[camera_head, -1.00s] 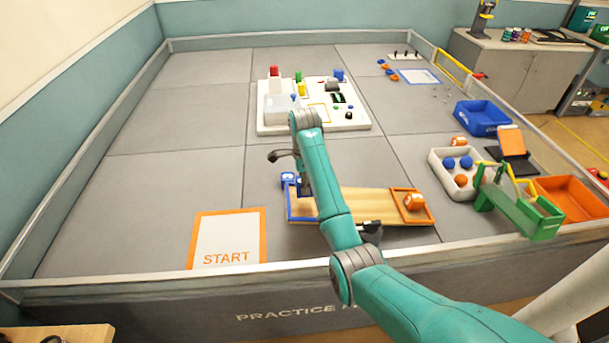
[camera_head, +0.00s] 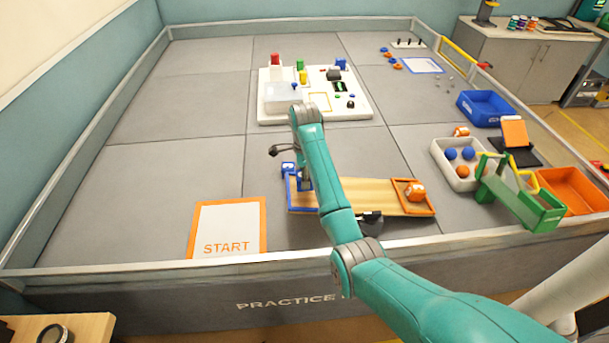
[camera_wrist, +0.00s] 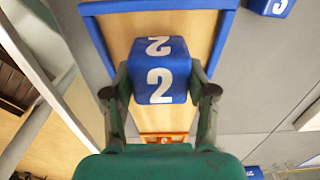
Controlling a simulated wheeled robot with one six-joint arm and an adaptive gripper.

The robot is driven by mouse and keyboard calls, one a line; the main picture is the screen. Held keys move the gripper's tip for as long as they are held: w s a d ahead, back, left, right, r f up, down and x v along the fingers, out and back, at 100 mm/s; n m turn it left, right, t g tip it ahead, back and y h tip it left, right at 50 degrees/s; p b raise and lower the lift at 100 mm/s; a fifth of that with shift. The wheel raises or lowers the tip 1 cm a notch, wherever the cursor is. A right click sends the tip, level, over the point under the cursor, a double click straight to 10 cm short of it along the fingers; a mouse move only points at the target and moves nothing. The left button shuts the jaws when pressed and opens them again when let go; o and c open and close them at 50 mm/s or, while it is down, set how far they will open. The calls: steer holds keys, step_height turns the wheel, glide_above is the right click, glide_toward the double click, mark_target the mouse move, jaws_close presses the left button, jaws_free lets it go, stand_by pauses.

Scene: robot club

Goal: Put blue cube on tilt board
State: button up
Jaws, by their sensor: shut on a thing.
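My gripper (camera_wrist: 160,88) is shut on a blue cube (camera_wrist: 160,80) marked 2. The cube is over the blue-framed end of the tilt board (camera_wrist: 112,40); I cannot tell whether it touches the surface. In the head view the held cube (camera_head: 305,185) is partly hidden by my arm, at the left end of the tilt board (camera_head: 372,194). The board's right end has an orange frame, with an orange cube (camera_head: 415,190) on it. A second blue cube (camera_head: 288,167) stands just behind the blue end; it shows marked 3 in the wrist view (camera_wrist: 272,6).
A white START sheet (camera_head: 228,230) lies left of the board. A white tray of balls (camera_head: 440,157), a green device (camera_head: 520,200), and blue (camera_head: 484,108) and orange (camera_head: 578,190) bins stand to the right. A white control panel (camera_head: 380,122) is behind. The arena wall (camera_head: 150,268) runs along the front.

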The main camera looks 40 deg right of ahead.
steer(key=shift+f, duration=0.75)
